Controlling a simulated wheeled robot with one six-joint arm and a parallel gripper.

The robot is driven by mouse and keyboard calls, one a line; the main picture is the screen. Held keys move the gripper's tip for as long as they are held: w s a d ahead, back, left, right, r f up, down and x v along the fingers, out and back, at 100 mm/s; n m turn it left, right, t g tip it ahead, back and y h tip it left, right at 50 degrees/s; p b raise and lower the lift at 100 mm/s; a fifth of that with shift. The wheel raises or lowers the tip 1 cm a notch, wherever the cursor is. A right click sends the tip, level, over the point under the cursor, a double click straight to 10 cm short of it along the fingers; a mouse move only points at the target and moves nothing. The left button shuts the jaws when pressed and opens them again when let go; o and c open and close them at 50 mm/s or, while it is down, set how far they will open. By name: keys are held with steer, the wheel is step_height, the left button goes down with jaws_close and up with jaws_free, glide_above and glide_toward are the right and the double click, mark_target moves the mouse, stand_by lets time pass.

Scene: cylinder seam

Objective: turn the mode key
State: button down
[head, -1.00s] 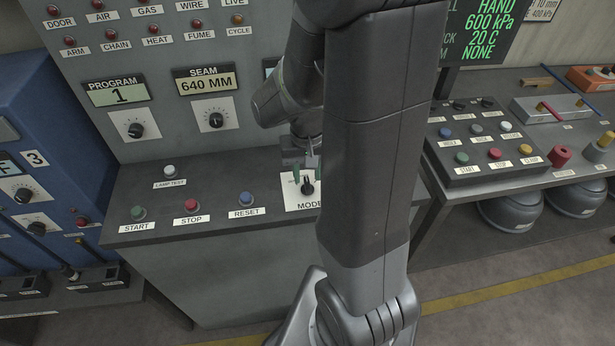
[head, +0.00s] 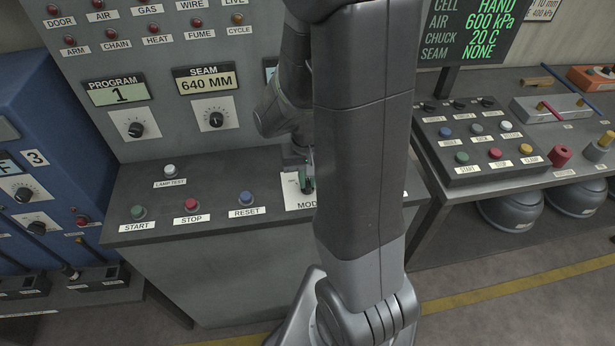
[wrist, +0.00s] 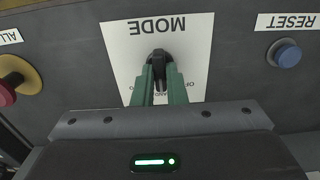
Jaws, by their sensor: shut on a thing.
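The mode key is a black knob (wrist: 158,60) on a white plate marked MODE (wrist: 190,45), seen upside down in the wrist view. My gripper (wrist: 160,78) has two green fingers, shut on the knob from both sides. In the head view the MODE plate (head: 293,200) lies on the console's sloping top, and my gripper (head: 306,182) is over it. My arm hides the right part of the plate there. The fingers cover part of the small position lettering in the wrist view, so the key's setting cannot be read.
The blue RESET button (wrist: 288,56) is beside the plate, and a red button on a yellow base (wrist: 10,85) is on the other side. START (head: 138,212), STOP (head: 191,205) and LAMP TEST (head: 170,171) buttons stand farther left. A screen (head: 484,30) reads HAND.

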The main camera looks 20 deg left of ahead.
mark_target(308, 182)
steer(key=n+b, duration=0.1)
steer(key=n, duration=0.3)
steer(key=shift+n, duration=0.3)
steer(key=shift+n+b, duration=0.4)
steer(key=shift+n, duration=1.9)
steer(key=c, duration=1.5)
jaws_free()
steer(key=shift+o, duration=0.2)
steer(key=shift+r, duration=0.1)
step_height(308, 182, up, 14)
